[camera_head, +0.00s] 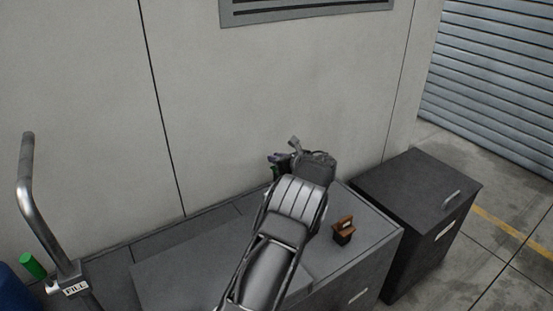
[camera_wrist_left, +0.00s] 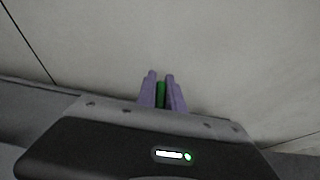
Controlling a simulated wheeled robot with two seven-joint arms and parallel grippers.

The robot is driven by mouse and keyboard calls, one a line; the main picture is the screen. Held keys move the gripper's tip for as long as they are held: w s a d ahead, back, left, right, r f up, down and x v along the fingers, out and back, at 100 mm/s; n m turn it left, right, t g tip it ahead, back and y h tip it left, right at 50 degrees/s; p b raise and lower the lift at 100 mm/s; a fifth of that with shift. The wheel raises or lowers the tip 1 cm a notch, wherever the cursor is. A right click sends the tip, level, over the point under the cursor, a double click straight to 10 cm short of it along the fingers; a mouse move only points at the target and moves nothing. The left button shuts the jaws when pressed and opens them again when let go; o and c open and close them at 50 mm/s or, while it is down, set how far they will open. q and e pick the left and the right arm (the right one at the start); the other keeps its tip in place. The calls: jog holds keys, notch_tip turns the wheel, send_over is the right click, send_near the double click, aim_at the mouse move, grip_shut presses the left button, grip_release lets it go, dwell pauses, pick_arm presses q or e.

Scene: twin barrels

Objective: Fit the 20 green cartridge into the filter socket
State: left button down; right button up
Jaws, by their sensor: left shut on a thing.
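My left gripper (camera_head: 275,162) is beyond my grey arm, over the back of the dark workbench near the wall. In the head view its fingers are small and partly hidden by my wrist. In the left wrist view my left gripper (camera_wrist_left: 161,85) is shut on a green cartridge (camera_wrist_left: 161,92), which shows as a narrow green strip between the two purple fingers. Most of the cartridge is hidden, and I cannot read a number on it. I cannot make out the filter socket in either view. My right gripper is not in view.
A brown and black block (camera_head: 344,230) stands on the workbench (camera_head: 376,236), right of my arm. A dark cabinet (camera_head: 410,187) stands further right. A bent metal pipe (camera_head: 42,215) with a FILL label and a green cylinder (camera_head: 33,265) are at the left. The wall closes the back.

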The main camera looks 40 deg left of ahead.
pick_arm(q)
jog(key=shift+f+b, duration=2.1)
jog(key=shift+f, duration=0.95)
jog(key=c, duration=1.4)
grip_release()
jog(key=shift+o, duration=0.2)
jog(key=shift+d, duration=0.1)
jog(key=v, duration=0.7)
jog(key=shift+d+r+b, duration=0.2)
jog(key=shift+d+b, duration=0.1)
jog(key=shift+s, duration=0.1)
